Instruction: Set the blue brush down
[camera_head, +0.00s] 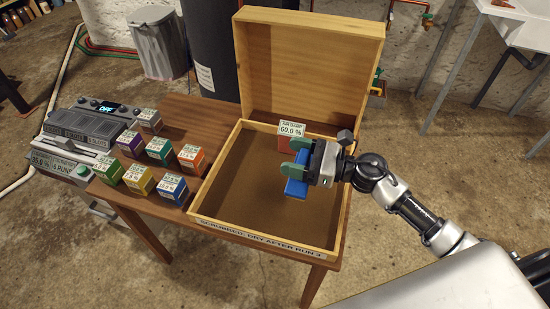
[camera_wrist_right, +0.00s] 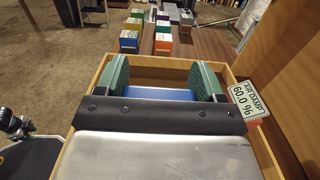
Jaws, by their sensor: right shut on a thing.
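The blue brush (camera_head: 296,188) shows as a blue block under my right gripper, inside the outline of the open wooden box (camera_head: 215,172). My right gripper (camera_head: 293,160) is shut on it, with its green fingers pointing left. In the right wrist view the brush (camera_wrist_right: 158,94) sits between the two green fingers of the gripper (camera_wrist_right: 163,82). The gripper body hides much of the brush, and its bristles cannot be seen. I cannot tell whether it touches the box floor. My left gripper is not in view.
A reddish block (camera_head: 287,144) with a "60.0 %" label stands in the box's back right, close to my fingers. The raised lid (camera_head: 300,70) is behind. Several coloured, labelled blocks (camera_head: 159,148) stand on the table left of the box. The box's left and front floor is clear.

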